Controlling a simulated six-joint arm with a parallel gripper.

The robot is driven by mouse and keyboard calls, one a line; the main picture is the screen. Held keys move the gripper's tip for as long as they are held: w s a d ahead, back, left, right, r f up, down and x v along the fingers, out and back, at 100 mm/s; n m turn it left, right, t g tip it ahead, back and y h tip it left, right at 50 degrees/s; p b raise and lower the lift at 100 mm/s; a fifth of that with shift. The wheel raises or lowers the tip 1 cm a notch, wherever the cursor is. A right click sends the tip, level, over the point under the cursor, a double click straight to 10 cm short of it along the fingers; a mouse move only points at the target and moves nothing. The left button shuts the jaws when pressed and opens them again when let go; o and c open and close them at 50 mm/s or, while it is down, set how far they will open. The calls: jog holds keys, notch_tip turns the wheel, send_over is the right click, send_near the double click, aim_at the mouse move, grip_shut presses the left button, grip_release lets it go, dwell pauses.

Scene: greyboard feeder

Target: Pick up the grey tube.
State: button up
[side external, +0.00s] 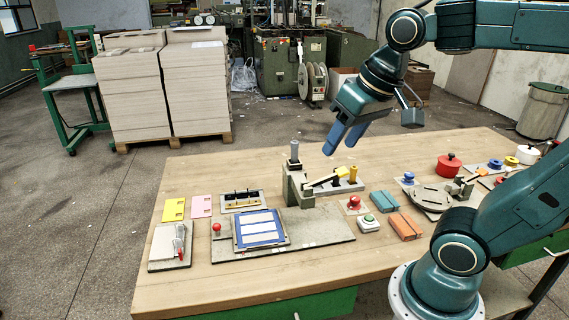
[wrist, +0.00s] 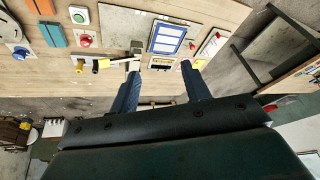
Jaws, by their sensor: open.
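My gripper (side external: 342,144) is open and empty, pointing down above the back of the bench. In the side view it is to the right of the tube and apart from it. In the wrist view my gripper (wrist: 159,68) shows its two blue fingers spread wide.
A yellow tube (side external: 353,174) stands right of the feeder post. A blue-framed tray (side external: 238,242), red button (side external: 354,202), green button (side external: 368,222) and orange blocks (side external: 405,226) sit in front. A red pot (side external: 449,165) is farther right.

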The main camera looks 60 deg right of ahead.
jog(key=w+d+r+m+g, duration=0.1)
jog(key=w+d+r+m, duration=0.1)
jog(key=w+d+m, duration=0.35)
jog(key=m+g, duration=0.4)
jog(key=m, duration=0.7)
send_over(294, 146)
jog(key=d, duration=0.1)
notch_tip(294, 146, down, 6)
jog(key=shift+w+d+f, duration=0.1)
jog(key=shift+f, duration=2.05)
jog(key=shift+w+f, duration=0.1)
jog(key=shift+f, duration=2.05)
jog(key=shift+f, duration=0.1)
jog(key=shift+f, duration=2.5)
grip_shut()
